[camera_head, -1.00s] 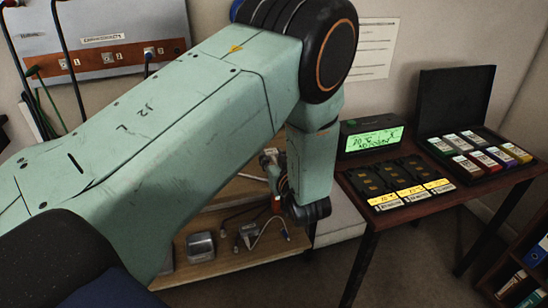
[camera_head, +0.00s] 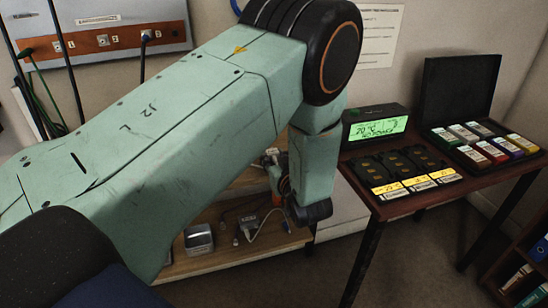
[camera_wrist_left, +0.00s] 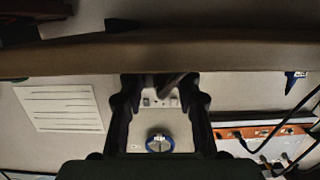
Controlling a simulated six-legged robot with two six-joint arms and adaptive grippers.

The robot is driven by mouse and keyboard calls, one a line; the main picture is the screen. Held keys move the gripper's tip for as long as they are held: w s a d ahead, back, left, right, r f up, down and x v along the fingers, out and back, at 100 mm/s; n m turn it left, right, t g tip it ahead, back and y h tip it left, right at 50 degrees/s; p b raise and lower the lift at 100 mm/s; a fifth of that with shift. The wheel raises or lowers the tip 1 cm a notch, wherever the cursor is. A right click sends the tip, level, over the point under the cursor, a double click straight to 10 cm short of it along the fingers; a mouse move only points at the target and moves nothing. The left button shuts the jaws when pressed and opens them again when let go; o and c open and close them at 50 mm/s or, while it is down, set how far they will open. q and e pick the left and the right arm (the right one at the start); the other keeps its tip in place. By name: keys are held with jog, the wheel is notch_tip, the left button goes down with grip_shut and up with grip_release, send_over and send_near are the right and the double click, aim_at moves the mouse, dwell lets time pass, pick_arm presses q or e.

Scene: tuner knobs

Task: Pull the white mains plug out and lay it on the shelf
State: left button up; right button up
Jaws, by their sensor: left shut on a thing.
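In the head view my left arm reaches down to the right, and my left gripper (camera_head: 272,170) is partly hidden behind its wrist. A small pale piece, probably the white mains plug (camera_head: 270,156), shows at its far end. In the left wrist view, which looks upside down, my left gripper's two dark fingers (camera_wrist_left: 162,105) frame a pale wall socket (camera_wrist_left: 150,98). A grey shape, perhaps the plug or its lead (camera_wrist_left: 170,82), lies between them. I cannot tell whether the plug is still seated. The wooden shelf (camera_head: 222,261) is below the gripper. My right gripper is not in view.
A grey box (camera_head: 198,239) and a pale adaptor with a cable (camera_head: 248,224) stand on the shelf. A dark table (camera_head: 372,205) to the right carries a lit green display (camera_head: 378,128) and coloured cartridges. An orange panel (camera_head: 100,42) with cables is upper left.

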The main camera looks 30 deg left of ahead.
pick_arm(q)
jog(key=shift+f, duration=0.5)
jog(key=shift+s+f+b, duration=0.35)
jog(key=shift+f+b, duration=0.2)
jog(key=o, duration=0.9)
jog(key=shift+r, duration=0.1)
jog(key=shift+w+a+r+p, duration=0.1)
jog(key=shift+r+p, duration=0.55)
jog(key=shift+p, duration=0.25)
jog(key=shift+w+r+p, duration=0.2)
jog(key=shift+r+p, duration=0.4)
jog(key=shift+r, duration=0.25)
jog(key=shift+o, duration=0.2)
jog(key=o, duration=0.5)
